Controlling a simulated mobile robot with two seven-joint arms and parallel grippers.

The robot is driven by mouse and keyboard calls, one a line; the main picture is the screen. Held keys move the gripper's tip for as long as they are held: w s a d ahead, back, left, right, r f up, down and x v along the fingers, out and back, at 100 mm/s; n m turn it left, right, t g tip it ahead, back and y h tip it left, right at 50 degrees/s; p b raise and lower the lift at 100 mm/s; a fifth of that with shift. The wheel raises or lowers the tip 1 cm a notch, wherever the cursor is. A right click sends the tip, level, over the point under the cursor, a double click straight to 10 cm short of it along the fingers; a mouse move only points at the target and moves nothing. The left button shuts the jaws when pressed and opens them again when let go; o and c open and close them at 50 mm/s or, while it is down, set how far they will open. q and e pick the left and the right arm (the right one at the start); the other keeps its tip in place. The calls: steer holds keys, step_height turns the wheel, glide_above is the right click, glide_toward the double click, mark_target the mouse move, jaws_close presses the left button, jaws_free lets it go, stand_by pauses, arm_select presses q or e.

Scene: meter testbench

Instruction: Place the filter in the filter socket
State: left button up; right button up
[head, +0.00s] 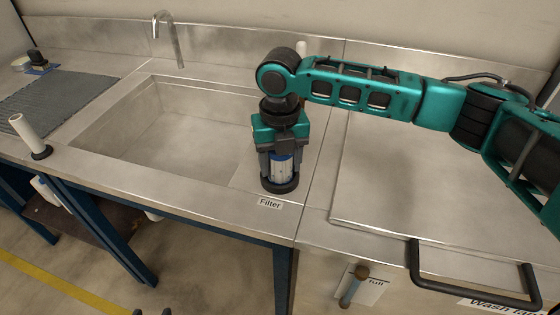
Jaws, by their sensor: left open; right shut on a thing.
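The filter (281,167) is a white and blue cylinder, upright at the front edge of the bench, right of the sink. My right gripper (280,160) points straight down and is shut on it, with one finger at each side. The filter's lower end is at the black round filter socket (281,187), just behind the "Filter" label (270,204). I cannot tell how deep it sits in the socket. The filter's top is hidden by the gripper. At the bottom edge, two small dark tips of my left gripper (152,312) show, apart and empty.
The sink basin (170,135) with its tap (170,35) is at the left. A white cylinder (28,132) stands in a black base at the far left. A grey mat (55,103) lies behind it.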

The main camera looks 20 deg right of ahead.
steer(key=shift+f, duration=0.15)
steer(key=o, duration=1.3)
steer(key=shift+c, duration=0.2)
step_height(320, 180, up, 12)
steer(key=shift+r+p, duration=0.1)
steer(key=shift+p, duration=0.35)
